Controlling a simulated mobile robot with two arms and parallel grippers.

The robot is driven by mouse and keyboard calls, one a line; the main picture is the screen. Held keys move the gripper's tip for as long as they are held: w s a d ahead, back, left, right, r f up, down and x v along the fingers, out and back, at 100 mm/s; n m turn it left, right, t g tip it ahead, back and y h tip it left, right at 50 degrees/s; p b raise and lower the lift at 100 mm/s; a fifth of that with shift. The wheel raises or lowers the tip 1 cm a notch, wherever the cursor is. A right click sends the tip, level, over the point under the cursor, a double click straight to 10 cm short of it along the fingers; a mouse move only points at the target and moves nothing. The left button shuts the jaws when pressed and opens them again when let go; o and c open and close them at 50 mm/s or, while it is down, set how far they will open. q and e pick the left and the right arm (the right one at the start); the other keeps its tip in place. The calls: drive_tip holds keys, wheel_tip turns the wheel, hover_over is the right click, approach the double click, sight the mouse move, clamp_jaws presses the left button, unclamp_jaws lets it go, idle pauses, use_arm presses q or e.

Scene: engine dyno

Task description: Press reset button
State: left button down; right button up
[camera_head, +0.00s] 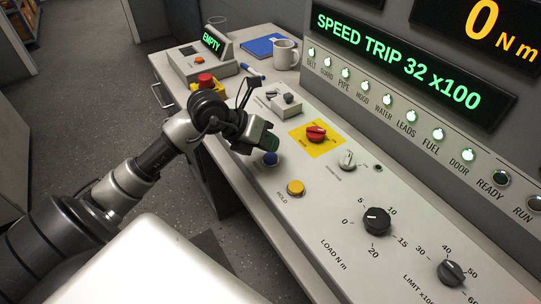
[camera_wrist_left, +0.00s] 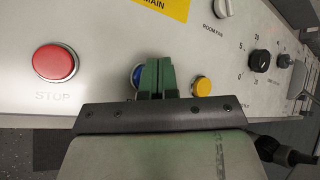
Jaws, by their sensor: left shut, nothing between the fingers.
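A blue round button (camera_head: 270,158) sits on the grey console panel, just beyond my left gripper; its label is too small to read. My left gripper (camera_head: 265,143) is shut and empty, its green fingertips close above the blue button. In the left wrist view, the shut green fingers (camera_wrist_left: 157,78) cover the right part of the blue button (camera_wrist_left: 136,76). I cannot tell whether the fingertips touch it. My right gripper is not in view.
A yellow HOLD button (camera_head: 295,187) is close on one side, and a red STOP button (camera_wrist_left: 55,63) on the other. A red switch (camera_head: 315,133) on a yellow plate, knobs, a mug (camera_head: 285,54) and a lit display (camera_head: 400,62) are also around.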

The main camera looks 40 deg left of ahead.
sight(269, 156)
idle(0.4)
use_arm(q)
drive_tip(key=shift+f+b, duration=0.35)
drive_tip(key=shift+f, duration=0.1)
drive_tip(key=shift+f+b, duration=0.4)
idle(0.5)
drive_tip(key=shift+r, duration=0.1)
drive_tip(key=shift+r+p, duration=0.65)
drive_tip(key=shift+r, duration=0.1)
drive_tip(key=shift+r+p, duration=1.85)
drive_tip(key=shift+r, duration=0.7)
